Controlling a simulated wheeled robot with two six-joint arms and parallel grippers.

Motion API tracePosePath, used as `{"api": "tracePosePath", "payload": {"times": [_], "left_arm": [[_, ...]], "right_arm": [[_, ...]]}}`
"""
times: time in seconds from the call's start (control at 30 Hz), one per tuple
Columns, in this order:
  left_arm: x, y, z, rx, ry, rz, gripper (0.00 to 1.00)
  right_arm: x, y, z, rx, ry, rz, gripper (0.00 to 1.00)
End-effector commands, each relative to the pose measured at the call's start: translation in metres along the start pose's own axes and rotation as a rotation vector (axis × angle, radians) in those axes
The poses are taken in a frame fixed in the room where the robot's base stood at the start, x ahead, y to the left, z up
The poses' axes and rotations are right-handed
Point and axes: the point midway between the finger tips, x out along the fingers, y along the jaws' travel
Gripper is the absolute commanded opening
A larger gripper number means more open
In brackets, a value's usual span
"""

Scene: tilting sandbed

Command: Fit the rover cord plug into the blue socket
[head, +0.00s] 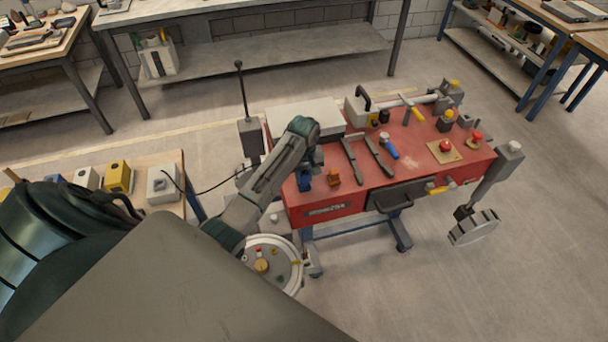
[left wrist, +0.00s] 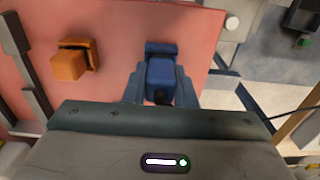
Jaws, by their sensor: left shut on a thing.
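My left gripper (head: 308,170) is over the left front part of the red bench top, at the blue socket (head: 304,184). In the left wrist view its fingers (left wrist: 160,92) are shut around the rover cord plug, of which only a dark end (left wrist: 160,98) shows. The blue socket (left wrist: 160,72) lies directly in front of and between the fingers. The plug is close against it, but I cannot tell how far in it is. The black cord (head: 213,187) runs from a grey box (head: 163,190) on the left table to behind my arm. My right gripper is not in view.
Two dark bars (head: 366,158), a blue-handled tool (head: 389,146) and a red button (head: 445,146) are on the red bench (head: 330,207).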

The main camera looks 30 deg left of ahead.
Motion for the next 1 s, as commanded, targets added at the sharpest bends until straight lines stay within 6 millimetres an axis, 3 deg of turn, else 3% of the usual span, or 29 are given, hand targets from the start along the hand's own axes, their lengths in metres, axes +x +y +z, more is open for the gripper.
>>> {"api": "tracePosePath", "payload": {"times": [0.4,0.43,0.53,0.73,0.77,0.87,1.0], "left_arm": [[0.0097,0.0000,0.0003,0.000,0.000,0.000,0.00],[0.0097,0.0000,0.0003,0.000,0.000,0.000,0.28],[0.0096,-0.0001,0.0003,0.000,0.000,0.000,0.48],[0.0093,0.0000,0.0001,0.000,0.000,0.000,0.49],[0.0094,-0.0001,0.0002,0.000,0.000,0.000,0.51],[0.0093,0.0000,0.0001,0.000,0.000,0.000,0.71],[0.0092,0.0000,0.0001,0.000,0.000,0.000,0.71]], "right_arm": [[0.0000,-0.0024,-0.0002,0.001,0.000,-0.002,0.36],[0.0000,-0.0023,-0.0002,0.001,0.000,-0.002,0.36],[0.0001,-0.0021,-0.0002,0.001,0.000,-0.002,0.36],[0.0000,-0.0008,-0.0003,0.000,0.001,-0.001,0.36],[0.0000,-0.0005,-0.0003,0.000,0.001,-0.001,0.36],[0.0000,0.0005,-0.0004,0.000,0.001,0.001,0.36],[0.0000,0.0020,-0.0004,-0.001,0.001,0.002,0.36]]}}
